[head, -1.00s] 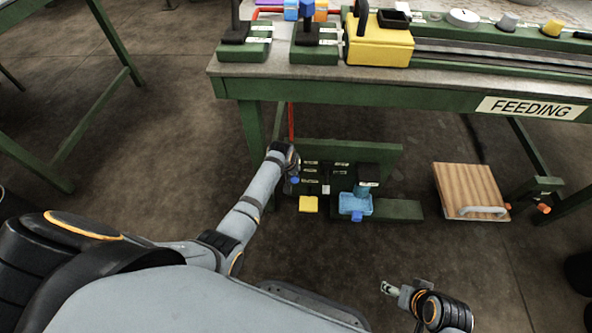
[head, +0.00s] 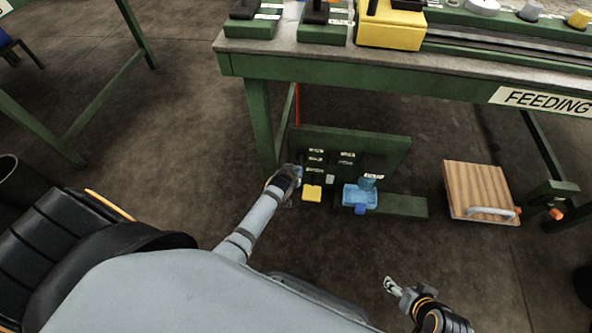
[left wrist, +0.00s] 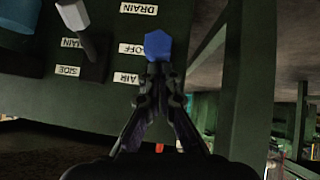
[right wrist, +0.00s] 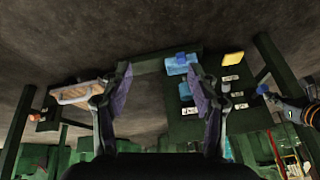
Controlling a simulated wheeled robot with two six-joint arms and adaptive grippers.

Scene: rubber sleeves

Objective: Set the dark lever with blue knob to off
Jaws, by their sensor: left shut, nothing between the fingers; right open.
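The dark lever's blue knob (left wrist: 158,45) shows in the left wrist view, beside the OFF label (left wrist: 131,48) and between the DRAIN and AIR labels. The lever's stem is hidden behind my left gripper (left wrist: 160,72). That gripper is shut and empty, its tips right at the knob's lower edge in that view; I cannot tell whether they touch. In the head view my left gripper (head: 290,180) is at the green panel's (head: 360,145) left end, by the knob (head: 298,170). My right gripper (right wrist: 163,85) is open and empty, far from the panel.
A lever with a light grey knob (left wrist: 72,15) stands beside the MAIN and SIDE labels. A yellow block (head: 312,193) and a light-blue part (head: 360,196) are low on the panel. A bench (head: 400,68) overhangs it. A wooden board with a handle (head: 480,190) is at right.

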